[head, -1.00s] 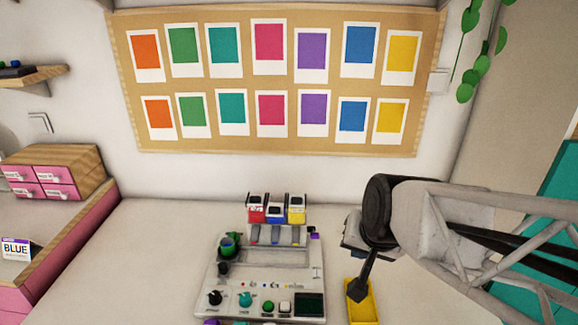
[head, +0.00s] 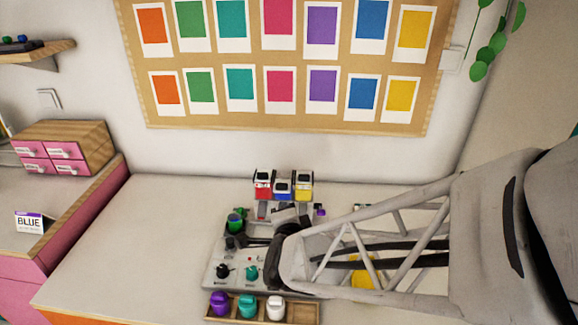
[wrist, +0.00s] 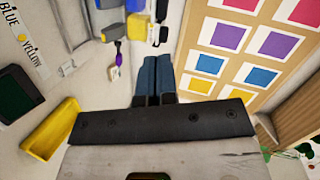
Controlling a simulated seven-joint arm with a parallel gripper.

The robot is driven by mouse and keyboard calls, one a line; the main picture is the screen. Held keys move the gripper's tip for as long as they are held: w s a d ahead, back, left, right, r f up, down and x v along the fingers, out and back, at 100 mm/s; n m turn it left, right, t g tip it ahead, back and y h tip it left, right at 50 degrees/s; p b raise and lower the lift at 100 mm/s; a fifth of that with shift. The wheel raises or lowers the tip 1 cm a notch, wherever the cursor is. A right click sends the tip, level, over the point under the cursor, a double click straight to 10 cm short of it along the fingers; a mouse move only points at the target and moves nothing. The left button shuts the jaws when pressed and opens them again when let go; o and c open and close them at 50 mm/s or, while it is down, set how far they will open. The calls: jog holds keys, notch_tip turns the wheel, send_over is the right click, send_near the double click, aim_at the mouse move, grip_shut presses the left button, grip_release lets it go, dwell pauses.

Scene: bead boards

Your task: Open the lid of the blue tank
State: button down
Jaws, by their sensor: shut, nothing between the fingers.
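The blue tank (head: 283,188) stands between the red tank (head: 263,188) and the yellow tank (head: 304,188) at the back of the grey machine (head: 226,270). It has a pale and dark top; the lid's position is too small to tell. In the wrist view the blue tank (wrist: 136,5) is partly cut off at the top edge, beyond the yellow tank (wrist: 137,27). My gripper (head: 254,241) is over the machine, in front of the tanks and apart from them. In the wrist view its two fingers (wrist: 153,80) are together, with nothing between them.
A wooden tray (head: 236,315) with purple, teal and white pieces lies in front of the machine. A yellow tray (wrist: 48,130) lies right of the machine, partly behind my arm. The table at left is clear.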

aim_at(281, 187)
jog(key=shift+s+a+f+m+t+h, duration=0.45)
jog(key=shift+f+m+t, duration=0.1)
jog(key=shift+m, duration=0.25)
jog(key=shift+s+a+f+m+t+h, duration=0.35)
jog(key=shift+f+m+t, duration=0.2)
jog(key=shift+m, duration=0.25)
jog(key=shift+s+a+f+m+t+h, duration=0.4)
jog(key=shift+a+f+m+t, duration=0.15)
jog(key=shift+m, duration=0.25)
jog(key=shift+w, duration=0.2)
jog(key=shift+w, duration=6.9)
jog(key=shift+w, duration=0.1)
jog(key=shift+w+f, duration=0.1)
jog(key=shift+w, duration=0.45)
jog(key=s, duration=1.4)
